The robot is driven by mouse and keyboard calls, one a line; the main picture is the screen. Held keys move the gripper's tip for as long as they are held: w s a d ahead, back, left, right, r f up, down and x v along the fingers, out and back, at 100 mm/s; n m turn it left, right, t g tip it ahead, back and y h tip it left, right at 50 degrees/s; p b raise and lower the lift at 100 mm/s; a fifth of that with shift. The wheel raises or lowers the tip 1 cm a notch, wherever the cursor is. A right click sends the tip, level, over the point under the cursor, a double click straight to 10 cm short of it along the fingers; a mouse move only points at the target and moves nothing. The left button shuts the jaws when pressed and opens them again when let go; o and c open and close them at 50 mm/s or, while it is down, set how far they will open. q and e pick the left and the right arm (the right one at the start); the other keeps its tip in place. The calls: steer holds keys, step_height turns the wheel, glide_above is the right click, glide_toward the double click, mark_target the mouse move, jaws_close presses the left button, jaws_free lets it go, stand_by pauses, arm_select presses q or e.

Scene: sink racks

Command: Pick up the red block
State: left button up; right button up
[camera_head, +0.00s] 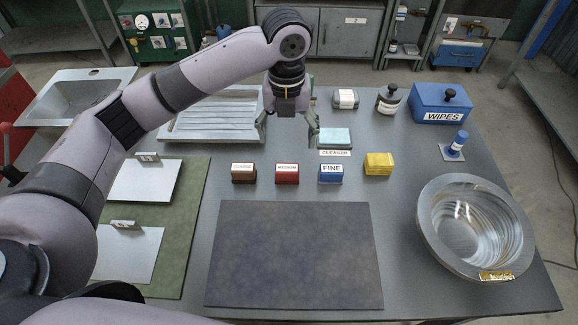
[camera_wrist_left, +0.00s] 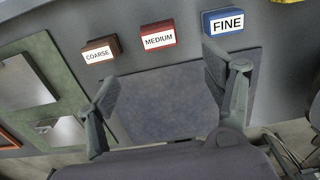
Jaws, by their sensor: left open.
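The red block (camera_head: 287,174) stands on the grey worktable with a white label reading MEDIUM, in a row between the brown COARSE block (camera_head: 243,173) and the blue FINE block (camera_head: 330,174). In the left wrist view the red block (camera_wrist_left: 158,36) shows whole, just beyond the space between my fingers. My left gripper (camera_head: 289,122) is open and empty, above the table and behind the row of blocks in the head view. It also shows in the left wrist view (camera_wrist_left: 165,78), its two fingers spread wide. My right gripper is not in view.
A yellow block (camera_head: 378,164) stands right of the row. A pale cleanser bar (camera_head: 335,138) lies behind. A dark mat (camera_head: 294,254) lies in front. A steel bowl (camera_head: 435,222) stands at right. A ribbed drain tray (camera_head: 200,136) lies behind left.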

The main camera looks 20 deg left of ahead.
mark_target(287, 167)
arm_select(q)
step_height(287, 167, down, 8)
steer(key=shift+f+p, duration=0.25)
steer(key=shift+p, duration=0.1)
steer(key=f, duration=0.3)
steer(key=f+p, duration=0.1)
steer(key=f, duration=0.1)
steer(key=shift+w+a+f, duration=0.1)
steer(key=shift+w, duration=0.15)
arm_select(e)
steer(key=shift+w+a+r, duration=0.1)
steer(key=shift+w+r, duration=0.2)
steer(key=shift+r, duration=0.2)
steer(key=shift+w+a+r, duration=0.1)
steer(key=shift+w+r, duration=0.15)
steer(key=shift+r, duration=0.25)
arm_select(q)
steer(key=shift+c, duration=0.4)
steer(key=c, duration=1.2)
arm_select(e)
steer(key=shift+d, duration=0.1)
